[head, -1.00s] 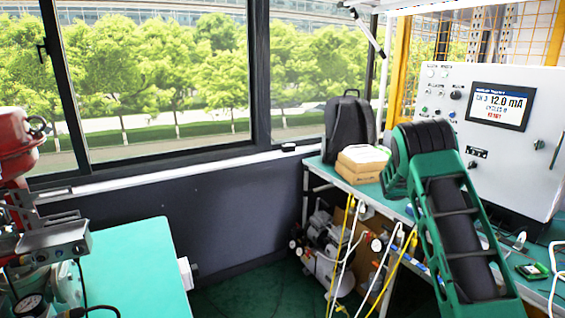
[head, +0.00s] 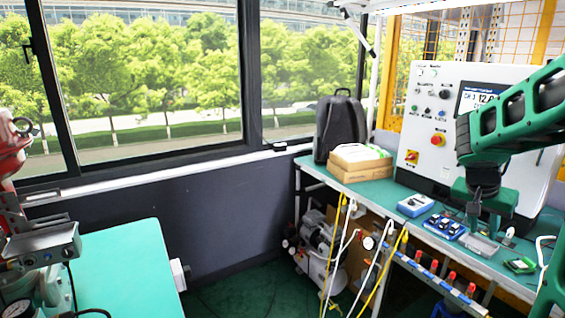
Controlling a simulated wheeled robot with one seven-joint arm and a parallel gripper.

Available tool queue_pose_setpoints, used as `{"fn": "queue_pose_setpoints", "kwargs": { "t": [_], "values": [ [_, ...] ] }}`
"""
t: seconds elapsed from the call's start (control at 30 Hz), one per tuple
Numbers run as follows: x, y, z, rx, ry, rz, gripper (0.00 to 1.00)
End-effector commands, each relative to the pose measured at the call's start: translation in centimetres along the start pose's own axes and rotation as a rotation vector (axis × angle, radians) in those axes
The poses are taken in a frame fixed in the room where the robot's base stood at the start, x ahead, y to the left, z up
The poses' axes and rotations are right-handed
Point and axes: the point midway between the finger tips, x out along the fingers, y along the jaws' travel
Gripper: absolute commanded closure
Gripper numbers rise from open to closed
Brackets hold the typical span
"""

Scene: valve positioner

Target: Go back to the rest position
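My green arm comes in from the right edge in the head view. My gripper (head: 483,222) points down over the workbench (head: 345,186), in front of the white control panel (head: 430,108). Its fingers are small and dark against the clutter below, so their opening and any contact with the things behind them cannot be made out. No held object shows clearly. My arm covers the right part of the panel and much of its display (head: 473,100).
A blue box (head: 416,205), a tray of small blue parts (head: 444,226) and a green device (head: 520,266) lie on the bench. A brown box (head: 360,168) and a black backpack (head: 339,125) stand behind. A green-topped table (head: 125,265) and red valve (head: 8,150) are at left.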

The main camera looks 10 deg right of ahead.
Motion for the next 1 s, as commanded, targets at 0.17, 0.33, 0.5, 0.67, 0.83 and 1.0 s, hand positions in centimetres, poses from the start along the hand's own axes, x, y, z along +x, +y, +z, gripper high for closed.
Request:
{"fn": "queue_pose_setpoints", "kwargs": {
  "t": [0.17,0.33,0.5,0.67,0.83,1.0],
  "values": [
    [-3.1,3.4,7.8,-0.139,-0.164,-0.063,0.73],
    [-5.8,6.5,15.5,-0.294,-0.308,-0.133,0.73],
    [-8.0,9.1,21.8,-0.432,-0.416,-0.196,0.73],
    [-8.9,10.4,25.0,-0.506,-0.469,-0.228,0.73],
    [-9.2,10.7,25.7,-0.525,-0.482,-0.236,0.73],
    [-9.2,10.7,25.7,-0.524,-0.481,-0.236,0.73]
  ]
}}
